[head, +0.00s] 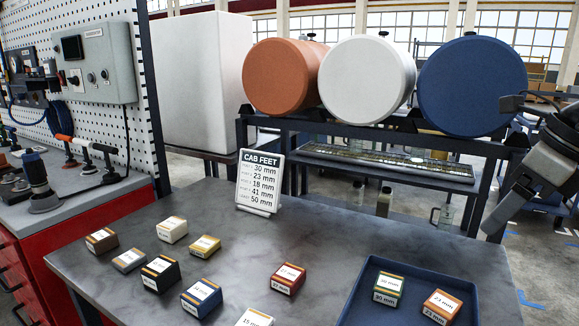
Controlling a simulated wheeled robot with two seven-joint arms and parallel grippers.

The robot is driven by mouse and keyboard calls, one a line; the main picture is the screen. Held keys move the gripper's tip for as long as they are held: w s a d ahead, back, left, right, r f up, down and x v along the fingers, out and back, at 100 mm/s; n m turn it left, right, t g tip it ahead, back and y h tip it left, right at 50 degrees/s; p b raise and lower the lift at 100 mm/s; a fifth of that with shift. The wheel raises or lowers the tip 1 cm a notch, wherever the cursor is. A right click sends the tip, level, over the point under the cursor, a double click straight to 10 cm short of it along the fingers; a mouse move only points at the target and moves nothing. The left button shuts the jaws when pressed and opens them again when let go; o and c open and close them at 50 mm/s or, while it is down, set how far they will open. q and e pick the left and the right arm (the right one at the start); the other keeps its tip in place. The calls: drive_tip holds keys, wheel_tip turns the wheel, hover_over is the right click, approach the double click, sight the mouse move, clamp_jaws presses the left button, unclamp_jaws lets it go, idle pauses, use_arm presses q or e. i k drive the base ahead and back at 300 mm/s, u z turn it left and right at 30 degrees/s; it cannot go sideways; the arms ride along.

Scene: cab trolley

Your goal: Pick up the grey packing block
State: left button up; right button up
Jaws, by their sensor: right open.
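The grey packing block (129,261) is a small box with blue-grey sides and a white label on top. It lies on the left part of the dark grey table, between a brown block (101,241) and a black block (160,274), apart from both. My right gripper (502,168) is at the right edge of the head view, raised beyond the table's right side. It is open and empty, far from the grey block. My left gripper is not in view.
Cream (172,230), yellow (204,246), blue (201,298), red (287,278) and white blocks stand nearby. A blue tray (360,299) holds green and orange blocks. A "CAB FEET" sign (259,182) stands at the back.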

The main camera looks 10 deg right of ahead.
sight(128, 262)
drive_tip(key=k, duration=1)
